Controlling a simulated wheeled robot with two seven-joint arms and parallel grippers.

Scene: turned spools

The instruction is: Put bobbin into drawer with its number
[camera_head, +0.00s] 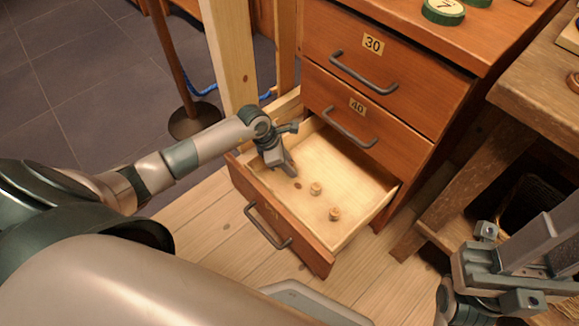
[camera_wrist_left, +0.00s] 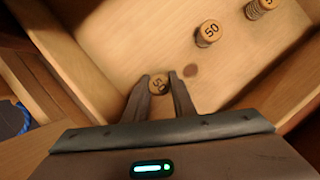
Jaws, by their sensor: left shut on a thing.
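An open drawer (camera_head: 348,172) with a pale wooden inside sits below the drawer labelled 40 (camera_head: 358,122). My left gripper (camera_head: 288,170) reaches down into its left part. In the left wrist view its fingers are shut on a small wooden bobbin (camera_wrist_left: 159,84), whose top number looks like 50. The bobbin is hidden in the head view. Two more bobbins stand on the drawer floor, the nearer-to-gripper one (camera_head: 316,188) and another (camera_head: 334,213). In the left wrist view, one bobbin (camera_wrist_left: 208,33) reads 50. My right gripper (camera_head: 500,270) is at lower right, its jaw state unclear.
A closed drawer labelled 30 (camera_head: 372,45) is above. A wooden bench (camera_head: 535,85) stands at the right. A wooden post (camera_head: 232,60) rises behind the drawer's left side.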

